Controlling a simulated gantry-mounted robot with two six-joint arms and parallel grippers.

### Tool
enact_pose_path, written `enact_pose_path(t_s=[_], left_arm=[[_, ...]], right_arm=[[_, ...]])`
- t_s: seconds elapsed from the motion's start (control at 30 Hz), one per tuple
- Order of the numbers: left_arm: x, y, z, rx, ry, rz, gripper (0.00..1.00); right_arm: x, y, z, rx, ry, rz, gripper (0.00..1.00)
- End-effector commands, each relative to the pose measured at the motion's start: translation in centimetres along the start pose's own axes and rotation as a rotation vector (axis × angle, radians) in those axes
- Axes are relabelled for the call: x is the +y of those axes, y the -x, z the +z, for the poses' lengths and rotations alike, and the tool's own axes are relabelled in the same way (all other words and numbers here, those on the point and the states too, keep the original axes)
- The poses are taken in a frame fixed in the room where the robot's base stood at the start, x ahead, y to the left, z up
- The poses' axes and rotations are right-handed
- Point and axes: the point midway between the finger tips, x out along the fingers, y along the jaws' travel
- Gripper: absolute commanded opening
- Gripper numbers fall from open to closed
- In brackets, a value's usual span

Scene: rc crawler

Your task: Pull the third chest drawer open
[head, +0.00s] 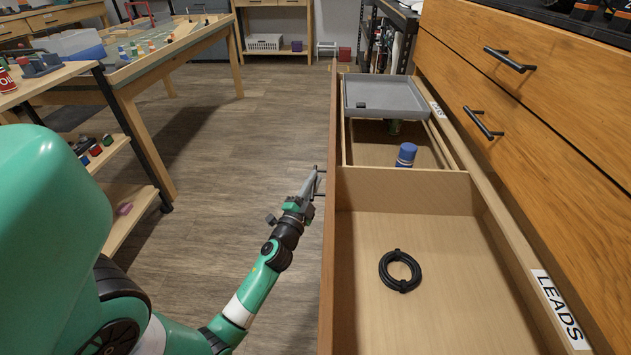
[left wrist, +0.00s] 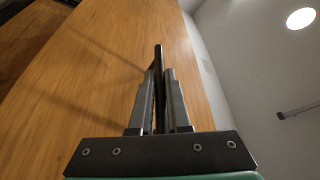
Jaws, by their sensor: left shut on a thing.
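A wooden chest drawer (head: 430,258) stands pulled well out below two shut drawers in the head view. Its front panel (head: 329,240) faces left, and I see down into its compartments. My left gripper (head: 314,182) is at the outer side of this front and shut on the drawer's dark bar handle (head: 319,171). In the left wrist view, the fingers (left wrist: 160,85) close on the dark handle (left wrist: 158,58) in front of the wooden panel (left wrist: 110,60). My right gripper is not in view.
The drawer holds a black coiled lead (head: 400,271), a blue-capped can (head: 406,155) and a grey tray (head: 384,97). Two shut drawers with black handles (head: 510,60) are above. A workbench (head: 150,65) stands at left; the floor (head: 235,150) between is clear.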

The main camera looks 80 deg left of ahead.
Motion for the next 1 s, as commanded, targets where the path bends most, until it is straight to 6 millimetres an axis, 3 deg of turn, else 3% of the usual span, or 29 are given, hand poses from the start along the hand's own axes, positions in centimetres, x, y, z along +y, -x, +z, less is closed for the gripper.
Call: enact_pose_path(t_s=[0.47, 0.5, 0.67, 1.0], left_arm=[[-0.13, 0.03, 0.04, 0.002, 0.0, -0.001, 0.0], [-0.13, 0.03, 0.03, 0.002, 0.0, -0.001, 0.18], [-0.1, 0.03, 0.06, 0.002, 0.0, 0.0, 0.45], [0.04, 0.49, 0.15, 0.0, 0.0, 0.001, 0.45]], right_arm=[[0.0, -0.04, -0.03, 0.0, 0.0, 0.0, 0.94], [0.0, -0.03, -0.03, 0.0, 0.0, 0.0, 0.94], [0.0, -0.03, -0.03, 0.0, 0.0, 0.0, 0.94], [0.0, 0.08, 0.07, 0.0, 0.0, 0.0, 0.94]])
